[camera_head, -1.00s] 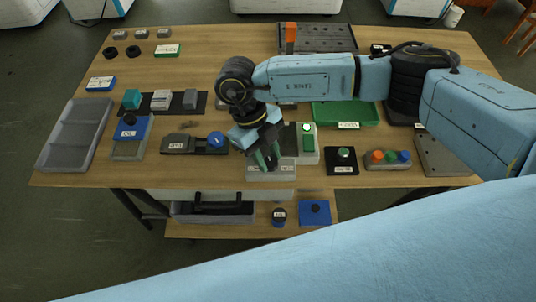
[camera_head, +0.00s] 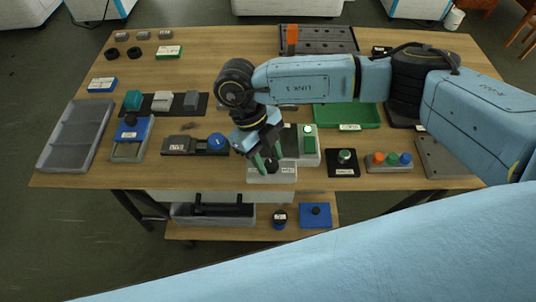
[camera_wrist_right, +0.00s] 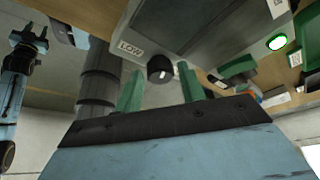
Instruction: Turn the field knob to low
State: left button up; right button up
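The field knob (camera_wrist_right: 160,68) is small, round and black with a white mark. It sits on a grey unit (camera_wrist_right: 205,22) beside a LOW label (camera_wrist_right: 130,50) in the right wrist view. The unit's pale front (camera_head: 272,178) shows at the table's front edge in the head view. My right gripper (camera_head: 266,163) is over this front. Its green fingers (camera_wrist_right: 162,90) are apart on either side of the knob, with visible gaps. My left gripper (camera_wrist_right: 29,38) shows at the far left of the right wrist view, fingers apart and empty, and is not in the head view.
A lit green light (camera_wrist_right: 277,42) shows near the knob's unit. A black box with a green knob (camera_head: 344,156) and a box of coloured buttons (camera_head: 390,161) stand to the right. A blue-knobbed device (camera_head: 216,141) is to the left.

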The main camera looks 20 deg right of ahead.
jog(key=v, duration=1.3)
jog(key=shift+w+r+p, duration=0.15)
jog(key=shift+p, duration=0.15)
jog(key=shift+a, duration=0.1)
